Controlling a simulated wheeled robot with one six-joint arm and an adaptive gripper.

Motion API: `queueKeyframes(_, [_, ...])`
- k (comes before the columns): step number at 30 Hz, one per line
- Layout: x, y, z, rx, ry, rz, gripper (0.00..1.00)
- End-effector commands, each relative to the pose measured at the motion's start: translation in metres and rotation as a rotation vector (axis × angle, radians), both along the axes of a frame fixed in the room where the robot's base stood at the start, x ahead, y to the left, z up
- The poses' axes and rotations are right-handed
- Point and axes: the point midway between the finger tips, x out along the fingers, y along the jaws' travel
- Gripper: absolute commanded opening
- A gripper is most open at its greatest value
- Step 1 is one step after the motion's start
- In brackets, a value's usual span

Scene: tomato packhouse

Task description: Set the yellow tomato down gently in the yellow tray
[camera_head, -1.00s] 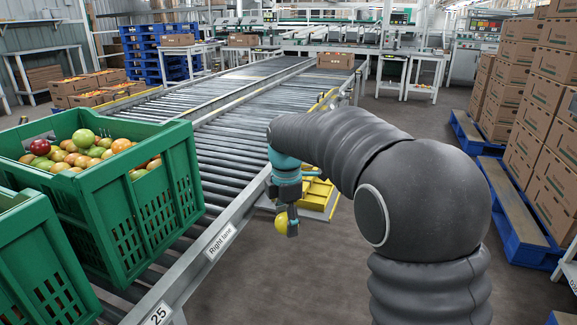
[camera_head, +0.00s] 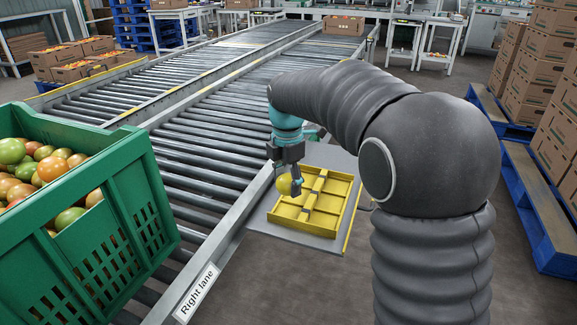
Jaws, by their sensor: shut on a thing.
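The yellow tomato (camera_head: 284,185) is held in my gripper (camera_head: 291,186), which points down and is shut on it. The yellow tray (camera_head: 332,223) is a shallow, divided tray on a grey stand beside the roller conveyor. In the picture the tomato overlaps the tray's left part. Its height above the tray is hard to tell from this view. The tray's visible compartments look empty; my gripper hides part of the left side.
A green crate (camera_head: 110,215) full of mixed tomatoes stands on the roller conveyor (camera_head: 195,155) at left. The conveyor's metal side rail (camera_head: 225,215) runs close by the tray. Stacked cartons (camera_head: 558,90) on blue pallets (camera_head: 535,205) stand at right. Floor in front of the tray is clear.

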Motion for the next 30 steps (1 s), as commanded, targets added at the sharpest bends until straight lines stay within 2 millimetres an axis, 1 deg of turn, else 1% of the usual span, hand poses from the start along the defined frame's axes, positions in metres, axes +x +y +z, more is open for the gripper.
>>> queueKeyframes(5, [0.001,-0.002,-0.005,0.000,0.000,-0.004,0.43])
queueKeyframes(8, [0.001,-0.003,-0.011,0.000,0.000,-0.006,0.43])
queueKeyframes(18, [0.000,-0.002,-0.045,0.000,0.000,-0.005,0.43])
queueKeyframes(24, [0.000,-0.001,-0.059,0.000,0.000,-0.002,0.43])
queueKeyframes(30, [0.000,-0.001,-0.064,0.000,0.000,-0.002,0.43])
